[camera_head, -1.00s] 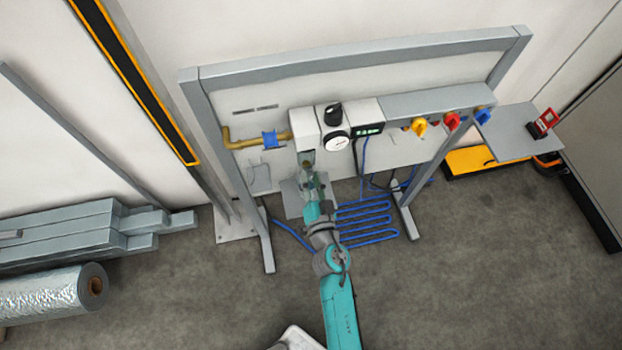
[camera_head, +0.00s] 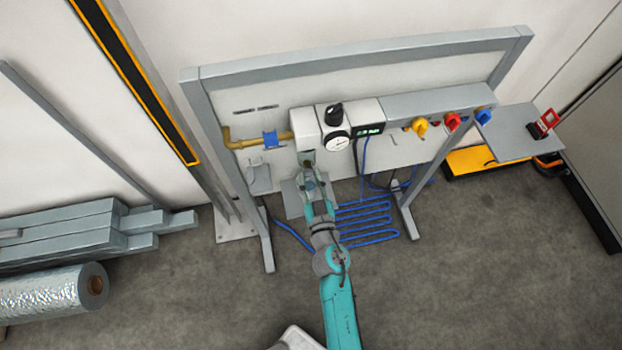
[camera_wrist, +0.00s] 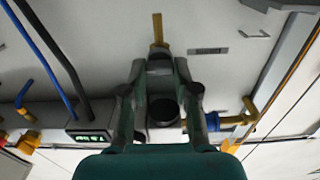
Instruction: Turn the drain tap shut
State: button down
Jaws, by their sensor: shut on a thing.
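My gripper (camera_head: 307,166) reaches up under the white service unit on the panel, below the unit's left end. In the wrist view my gripper (camera_wrist: 160,66) has its two fingers closed in on a small part at their tips, which I take as the drain tap. The fingers hide most of it. A yellow bar (camera_wrist: 157,29) sticks out just beyond the fingertips; I cannot tell whether it belongs to the tap. A dark round part (camera_wrist: 163,111) shows between the fingers.
A yellow pipe with a blue valve (camera_head: 270,139) runs left of the unit. A gauge (camera_head: 336,143), a lit display (camera_head: 369,131) and coloured knobs (camera_head: 420,127) are to the right. Blue hose (camera_head: 368,220) lies coiled below. Metal profiles (camera_head: 70,235) lie at left.

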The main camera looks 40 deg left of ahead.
dwell(0.5)
jog(key=c, duration=0.9)
grip_release()
jog(key=shift+o, duration=0.2)
jog(key=v, duration=1.2)
